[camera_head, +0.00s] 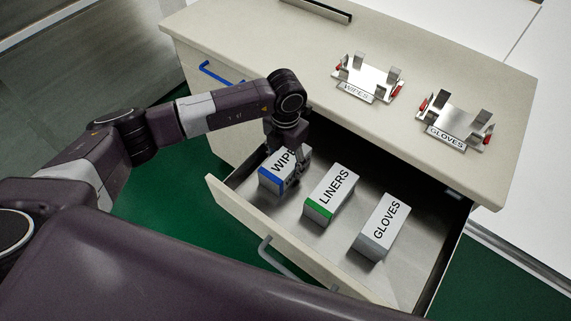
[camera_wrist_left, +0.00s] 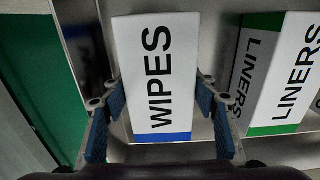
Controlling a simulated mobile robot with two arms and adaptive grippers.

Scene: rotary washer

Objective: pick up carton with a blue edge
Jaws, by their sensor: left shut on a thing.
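The carton with a blue edge, lettered WIPES (camera_head: 272,179), is in the open drawer at its left end. In the left wrist view the WIPES carton (camera_wrist_left: 157,75) stands between the two fingers, its blue edge toward the wrist. My left gripper (camera_head: 291,163) reaches down over it from above and is shut on it, with blue pads on both sides in the left wrist view (camera_wrist_left: 160,103). The arm hides part of the carton's lettering in the head view. My right gripper is not in view.
The drawer (camera_head: 300,232) also holds a green-edged LINERS carton (camera_head: 331,193), close to the right finger, and a grey-edged GLOVES carton (camera_head: 381,226). On the countertop (camera_head: 430,60) stand metal holders labelled WIPES (camera_head: 367,83) and GLOVES (camera_head: 455,119). The drawer's front wall (camera_head: 240,213) is near.

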